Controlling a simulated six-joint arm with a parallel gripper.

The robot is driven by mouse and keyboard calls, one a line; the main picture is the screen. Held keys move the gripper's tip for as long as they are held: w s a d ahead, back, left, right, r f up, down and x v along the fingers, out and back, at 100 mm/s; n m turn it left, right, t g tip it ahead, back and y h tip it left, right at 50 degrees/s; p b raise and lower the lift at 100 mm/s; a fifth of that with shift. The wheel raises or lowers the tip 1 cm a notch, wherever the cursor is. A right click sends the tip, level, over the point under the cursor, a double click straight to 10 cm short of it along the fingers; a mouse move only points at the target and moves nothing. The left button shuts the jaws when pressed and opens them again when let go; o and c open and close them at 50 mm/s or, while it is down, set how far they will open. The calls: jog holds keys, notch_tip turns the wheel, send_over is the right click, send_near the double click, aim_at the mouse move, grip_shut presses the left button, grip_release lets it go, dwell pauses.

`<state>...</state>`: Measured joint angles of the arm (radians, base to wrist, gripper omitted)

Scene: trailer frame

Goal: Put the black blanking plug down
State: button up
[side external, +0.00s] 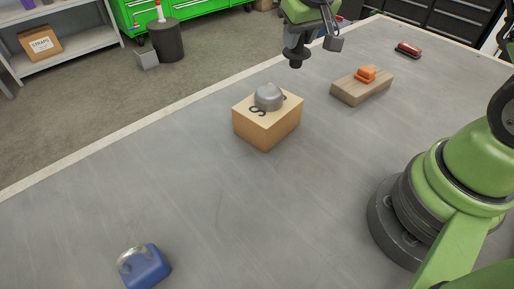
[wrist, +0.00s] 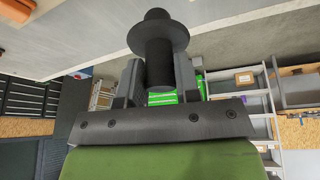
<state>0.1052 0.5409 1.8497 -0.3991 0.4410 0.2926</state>
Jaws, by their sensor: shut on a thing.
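The black blanking plug (wrist: 158,62) has a wide round flange and a short stub on its outer end. In the wrist view it sits between the two fingers of my gripper (wrist: 157,78), which is shut on its shaft. In the side view my gripper (side external: 297,50) is above the far part of the grey table, and the dark plug (side external: 295,63) hangs below it, clear of the surface. Where the dark fingers meet the plug is hard to make out there.
A light wooden block (side external: 268,134) bears a grey metal cap (side external: 268,97). Right of it, a wooden block (side external: 352,91) carries an orange piece (side external: 366,74). A red and black item (side external: 408,49) lies far right, a blue padlock-like object (side external: 145,267) front left. The grey table (side external: 190,190) has wide bare areas.

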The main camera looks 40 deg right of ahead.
jog(key=s+a+n+y, duration=0.2)
jog(key=s+a+n, duration=0.2)
jog(key=s+a, duration=0.35)
jog(key=shift+s+a+f+n+g+y, duration=0.25)
jog(key=shift+s+a+f+n+y, duration=0.5)
jog(key=shift+a+f+n, duration=1.3)
jog(key=shift+s+a+f+n+g+y, duration=0.3)
jog(key=shift+s+a+f+n, duration=0.95)
jog(key=shift+a+f, duration=1.3)
jog(key=shift+s+a+f+n+g+y, duration=0.15)
jog(key=shift+s+a+f+n+y, duration=0.55)
jog(key=shift+a+f+n, duration=1.7)
jog(key=shift+a+r+m, duration=0.5)
jog(key=shift+r, duration=0.15)
jog(key=o, duration=1)
jog(key=shift+c, duration=0.2)
